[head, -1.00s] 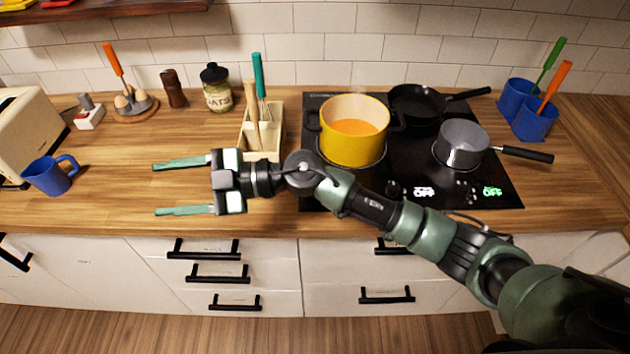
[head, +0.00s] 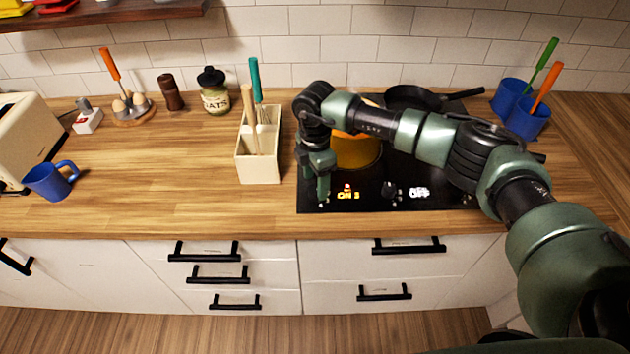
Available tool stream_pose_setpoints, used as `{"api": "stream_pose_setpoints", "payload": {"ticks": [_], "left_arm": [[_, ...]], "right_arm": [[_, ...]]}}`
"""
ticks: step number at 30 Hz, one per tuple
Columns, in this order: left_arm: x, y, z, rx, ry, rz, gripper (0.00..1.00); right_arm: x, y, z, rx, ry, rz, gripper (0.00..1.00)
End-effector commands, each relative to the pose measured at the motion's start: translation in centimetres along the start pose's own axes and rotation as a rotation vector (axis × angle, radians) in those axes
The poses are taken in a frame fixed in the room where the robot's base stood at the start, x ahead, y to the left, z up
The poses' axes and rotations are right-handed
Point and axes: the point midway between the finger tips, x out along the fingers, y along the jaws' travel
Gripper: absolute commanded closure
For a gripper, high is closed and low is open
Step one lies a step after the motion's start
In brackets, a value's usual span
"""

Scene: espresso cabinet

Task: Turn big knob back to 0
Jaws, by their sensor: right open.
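The black cooktop (head: 375,205) has a lit orange display (head: 347,195) that reads ON with a small figure I cannot read surely. A dark knob (head: 389,190) sits right of it, beside a white OFF display (head: 419,193). My right gripper (head: 323,193) points down over the cooktop's front left corner, left of the ON display. Its jaws are open; they are seen edge-on, and a knob under them would be hidden. I cannot tell whether it touches anything. My left gripper is not in view.
A yellow pot (head: 356,152) stands close behind my right gripper, partly hidden by my arm. A black pan (head: 415,97) is behind. A cream utensil holder (head: 258,165) stands just left of the cooktop.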

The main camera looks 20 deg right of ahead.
Motion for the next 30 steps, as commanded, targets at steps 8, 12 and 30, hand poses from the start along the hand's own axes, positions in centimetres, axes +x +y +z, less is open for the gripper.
{"api": "stream_pose_setpoints", "payload": {"ticks": [8,12,30], "left_arm": [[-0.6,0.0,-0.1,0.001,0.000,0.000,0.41],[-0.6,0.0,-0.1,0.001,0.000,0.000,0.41],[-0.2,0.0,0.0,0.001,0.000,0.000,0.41]], "right_arm": [[2.0,0.0,-0.1,-0.002,0.003,0.001,0.41],[2.0,0.0,-0.1,-0.002,0.003,0.001,0.41],[2.1,0.0,-0.1,-0.038,0.004,0.002,1.00]]}}
